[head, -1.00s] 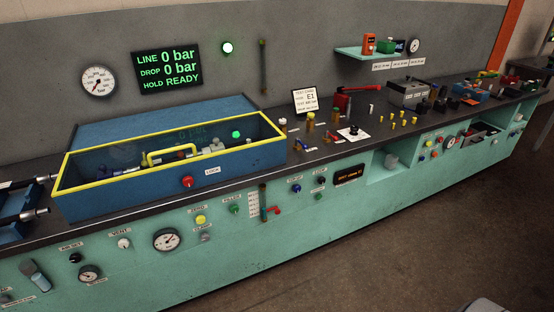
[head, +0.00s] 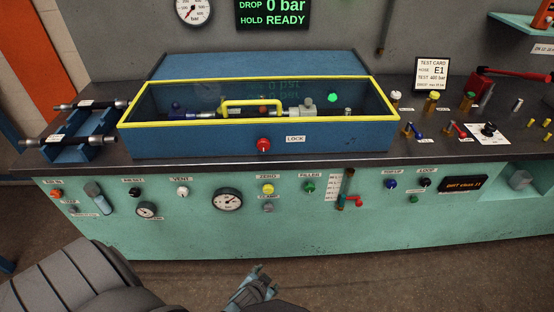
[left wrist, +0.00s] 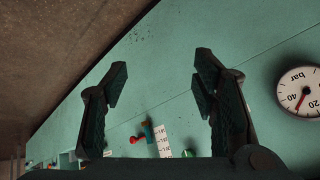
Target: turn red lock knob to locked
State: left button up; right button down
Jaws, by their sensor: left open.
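The red lock knob (head: 263,145) is on the front wall of the blue test box (head: 200,142), left of a LOCK label (head: 295,139). It is too small to tell which way it is turned. The box's clear lid with its yellow frame (head: 376,98) and yellow handle (head: 252,102) is down. My left gripper (head: 262,272) is low in front of the bench, below the knob and well apart from it. In the left wrist view its two fingers (left wrist: 160,80) are spread, with nothing between them. My right gripper is not in view.
The green bench front carries a gauge (head: 228,200), a yellow knob (head: 268,189), a green knob (head: 309,187) and a red-handled valve (head: 354,201). A hose rack (head: 65,153) stands left of the box. Small fittings and a test card (head: 432,74) are to the right.

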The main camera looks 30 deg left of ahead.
pick_arm(q)
jog(key=w+a+r+t+y+b, duration=0.15)
jog(key=w+r+t+b, duration=0.25)
jog(key=w+r, duration=0.55)
jog(key=n+t+y+b, duration=0.3)
jog(key=n+y+b, duration=0.3)
jog(key=y, duration=0.1)
send_near(263, 146)
jog(key=b+x, duration=0.1)
jog(key=x, duration=0.8)
jog(key=shift+w+a, duration=0.15)
jog(key=shift+w, duration=0.15)
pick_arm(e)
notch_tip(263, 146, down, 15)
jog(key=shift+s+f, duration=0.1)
